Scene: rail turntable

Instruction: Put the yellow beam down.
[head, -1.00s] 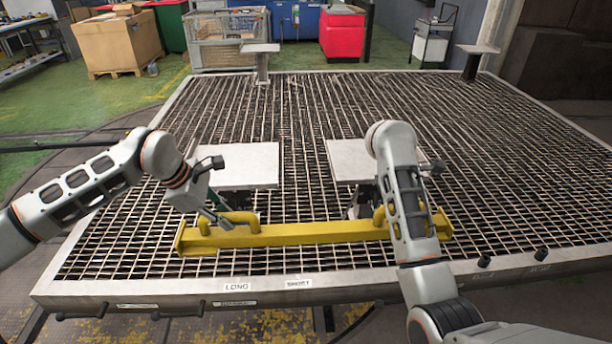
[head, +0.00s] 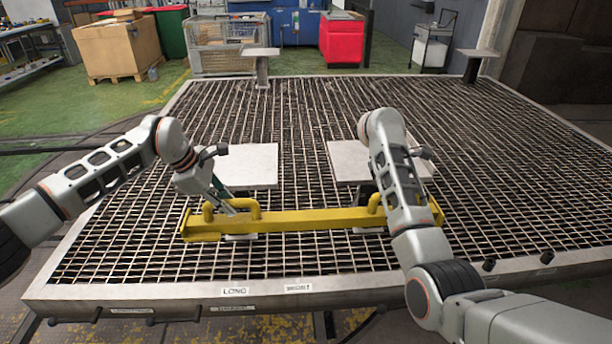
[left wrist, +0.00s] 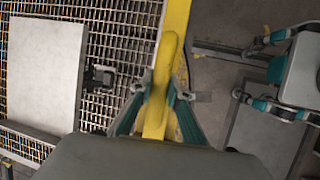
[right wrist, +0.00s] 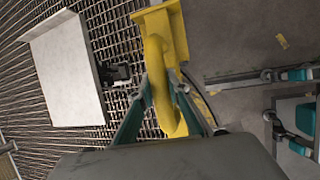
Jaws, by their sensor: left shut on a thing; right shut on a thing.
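The yellow beam (head: 310,220) lies crosswise near the front of the grating table (head: 330,265), with a raised handle near each end. My left gripper (head: 228,207) is shut on its left handle; the left wrist view shows the fingers on both sides of this handle (left wrist: 157,105). My right gripper (right wrist: 163,97) is shut on the right handle (right wrist: 160,70). In the head view my right forearm hides that grip and part of the beam's right end. Pale pads (head: 240,237) show just below the beam. I cannot tell whether the beam touches anything beneath it.
Two flat grey plates, a left one (head: 248,165) and a right one (head: 345,160), stand behind the beam. Labels "LONG" (head: 235,292) and a second one (head: 298,288) are on the front edge. The grating at the right is clear. Two small posts stand at the back.

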